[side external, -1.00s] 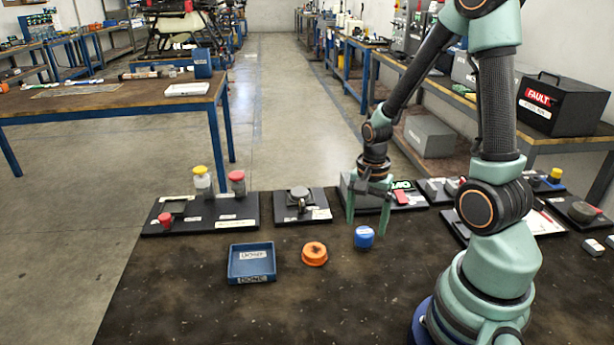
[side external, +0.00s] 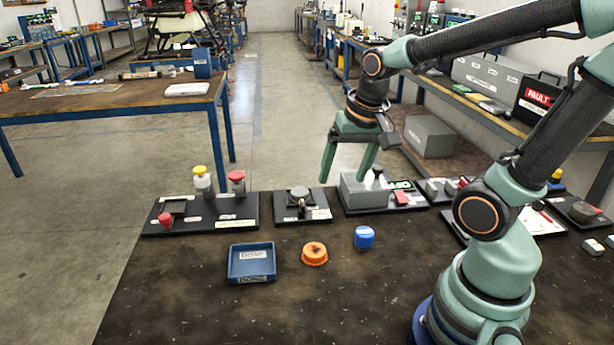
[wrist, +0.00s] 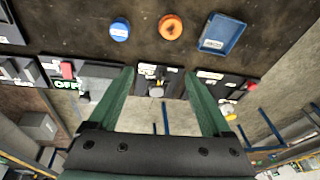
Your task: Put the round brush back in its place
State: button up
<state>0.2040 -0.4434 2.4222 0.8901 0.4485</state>
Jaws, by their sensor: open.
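No thing in view can be told for certain as the round brush. My gripper (side external: 346,178) is open and empty, raised above the row of black stations. In the wrist view its green fingers (wrist: 159,74) are spread, with the middle station between them in the picture.
A blue tray (side external: 251,279) lies left of the orange piece. Behind are black stations with red and yellow knobs (side external: 237,176), a grey round fitting (side external: 299,192) and a grey block (side external: 362,194). The front of the bench is clear.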

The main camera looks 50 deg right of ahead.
jog(key=a+r+n+t, duration=0.2)
jog(key=a+r+n, duration=0.2)
jog(key=a+n, duration=0.2)
jog(key=shift+s+r+n+y, duration=0.25)
jog(key=shift+r+n+y, duration=0.1)
jog(key=shift+n, duration=0.35)
jog(key=shift+c, duration=0.3)
